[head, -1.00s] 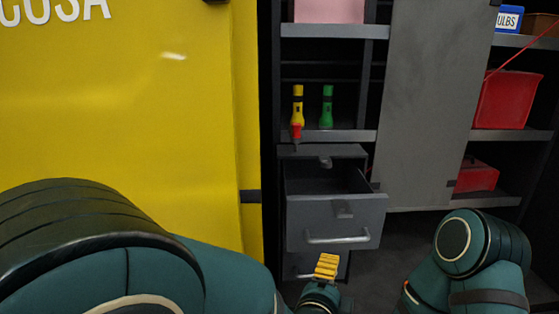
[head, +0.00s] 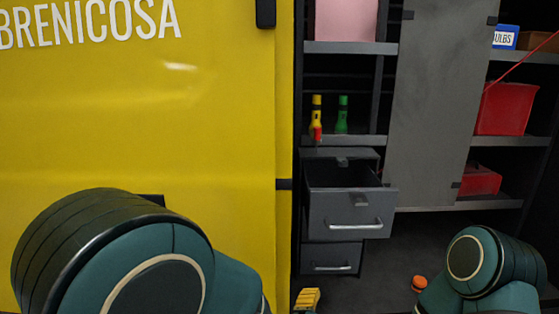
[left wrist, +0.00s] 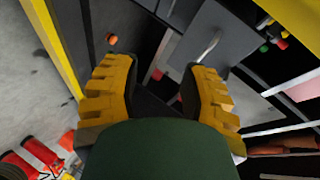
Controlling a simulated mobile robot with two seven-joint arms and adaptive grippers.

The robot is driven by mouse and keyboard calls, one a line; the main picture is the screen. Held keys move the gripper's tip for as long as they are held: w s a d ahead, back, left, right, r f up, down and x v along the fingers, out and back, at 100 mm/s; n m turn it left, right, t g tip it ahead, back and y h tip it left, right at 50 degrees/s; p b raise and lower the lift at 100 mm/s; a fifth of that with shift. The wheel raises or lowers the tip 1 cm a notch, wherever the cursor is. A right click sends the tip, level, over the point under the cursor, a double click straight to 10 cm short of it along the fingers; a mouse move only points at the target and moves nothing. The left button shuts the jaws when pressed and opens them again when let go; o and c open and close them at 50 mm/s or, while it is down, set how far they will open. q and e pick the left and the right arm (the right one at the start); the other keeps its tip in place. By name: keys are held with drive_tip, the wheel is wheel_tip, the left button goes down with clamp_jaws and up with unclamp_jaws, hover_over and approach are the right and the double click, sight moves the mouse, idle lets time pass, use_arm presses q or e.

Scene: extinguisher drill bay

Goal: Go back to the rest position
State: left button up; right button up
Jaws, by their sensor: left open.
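My left gripper (head: 307,300) shows only as a yellow fingertip at the bottom edge of the head view, below the drawers. In the left wrist view my left gripper (left wrist: 161,66) has its two yellow fingers wide apart, with nothing between them. A dark green part of my own fills the bottom middle there. My right arm shows at the lower right of the head view, but its gripper is out of sight.
The grey upper drawer (head: 350,211) stands pulled out and looks empty; the lower drawer (head: 331,258) appears shut. A yellow torch (head: 317,115) and green torch (head: 342,115) stand on a shelf. An orange object (head: 419,284) lies on the floor. A yellow panel (head: 150,130) fills the left.

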use_arm(q)
drive_tip(key=s+a+f+n+g, duration=0.3)
drive_tip(key=s+a+f+n, duration=0.2)
drive_tip(key=f, duration=0.3)
drive_tip(key=s+a+f+n+g, duration=0.4)
drive_tip(key=s+a+f+n, duration=0.1)
drive_tip(key=f+n, duration=0.3)
drive_tip(key=s+a+f+n+g+y, duration=0.1)
drive_tip(key=s+a+f+n+g, duration=0.3)
drive_tip(key=a+f+n, duration=0.3)
wheel_tip(320, 180, down, 2)
drive_tip(key=shift+s+a, duration=0.2)
drive_tip(key=shift+s, duration=0.2)
drive_tip(key=shift+w, duration=0.1)
